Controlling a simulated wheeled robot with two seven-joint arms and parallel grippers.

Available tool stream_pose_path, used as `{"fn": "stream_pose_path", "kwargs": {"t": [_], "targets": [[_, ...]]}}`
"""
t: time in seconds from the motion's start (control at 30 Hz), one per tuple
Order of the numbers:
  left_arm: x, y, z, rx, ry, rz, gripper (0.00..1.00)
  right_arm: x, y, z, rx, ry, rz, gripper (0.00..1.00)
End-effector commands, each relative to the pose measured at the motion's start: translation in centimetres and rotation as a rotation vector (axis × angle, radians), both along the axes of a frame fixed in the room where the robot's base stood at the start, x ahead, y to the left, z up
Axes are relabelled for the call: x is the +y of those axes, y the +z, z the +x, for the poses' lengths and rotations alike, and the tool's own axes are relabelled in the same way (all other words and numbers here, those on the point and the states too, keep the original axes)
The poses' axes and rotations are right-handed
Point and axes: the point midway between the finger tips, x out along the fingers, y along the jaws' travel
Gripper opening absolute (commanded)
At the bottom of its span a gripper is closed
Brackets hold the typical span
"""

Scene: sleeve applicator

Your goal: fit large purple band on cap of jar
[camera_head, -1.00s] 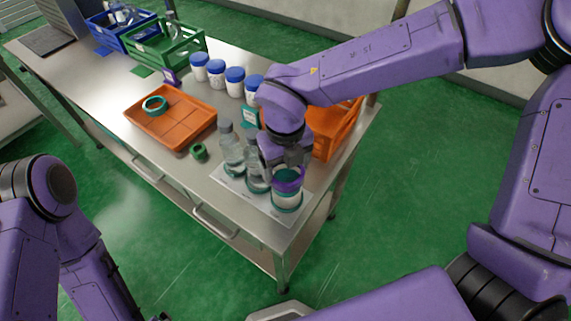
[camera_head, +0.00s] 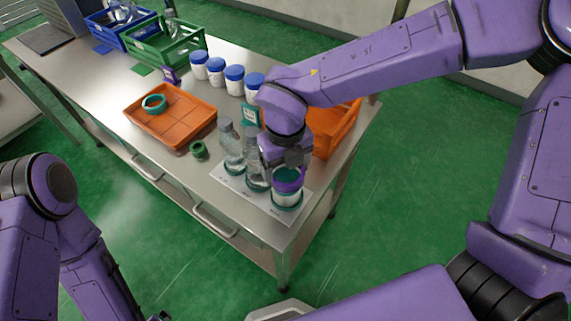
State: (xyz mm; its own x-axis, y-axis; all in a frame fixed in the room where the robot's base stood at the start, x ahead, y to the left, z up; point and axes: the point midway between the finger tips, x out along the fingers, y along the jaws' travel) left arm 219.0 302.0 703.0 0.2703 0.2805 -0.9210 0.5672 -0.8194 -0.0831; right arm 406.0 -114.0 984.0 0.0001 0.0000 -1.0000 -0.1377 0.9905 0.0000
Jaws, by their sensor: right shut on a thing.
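The jar (camera_head: 285,199) is white with a teal cap (camera_head: 287,173). It stands upright in a teal ring on a white mat (camera_head: 241,188) at the table's near right corner. The large purple band (camera_head: 288,185) is around the jar's top, with the cap's top showing inside it. My right gripper (camera_head: 291,162) is at the band's far side and shut on it; its fingertips are partly hidden. My left arm shows at the left edge, but its gripper is out of view.
Two clear bottles (camera_head: 232,150) stand on the mat, left of the jar. An orange crate (camera_head: 335,130) is behind my right gripper. An orange tray (camera_head: 172,117) holding a teal ring, a green ring (camera_head: 198,150) and several blue-capped jars (camera_head: 216,71) are farther left and back.

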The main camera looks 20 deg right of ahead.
Motion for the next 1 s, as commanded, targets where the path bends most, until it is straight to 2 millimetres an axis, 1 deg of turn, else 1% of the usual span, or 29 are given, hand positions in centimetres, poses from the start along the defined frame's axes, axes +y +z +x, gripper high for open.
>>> {"fn": "stream_pose_path", "kwargs": {"t": [0.03,0.5,0.77,0.8,0.83,0.87,1.0], "targets": [[0.0,-0.3,0.0,0.000,0.000,0.000,1.00,0.0,-0.4,0.0,0.000,0.000,0.000,0.51],[0.0,-1.6,0.0,0.000,0.000,0.000,1.00,0.0,-2.2,0.0,0.000,0.001,0.000,0.51],[0.0,-1.6,0.0,0.000,0.000,0.000,1.00,0.0,-2.2,0.0,0.000,0.001,0.000,0.51],[0.0,-1.6,0.0,0.000,0.000,0.000,1.00,0.0,-2.2,0.0,0.000,0.001,0.000,0.88],[0.0,-1.6,0.0,0.000,0.000,0.000,1.00,0.0,-2.2,0.0,0.000,0.001,0.000,0.98],[0.0,-1.6,0.0,0.000,0.000,0.000,1.00,0.0,-2.2,0.0,0.000,0.001,0.000,1.00],[0.0,-1.6,0.0,0.000,0.000,0.000,1.00,0.0,-2.2,0.0,0.000,0.001,0.000,1.00]]}}
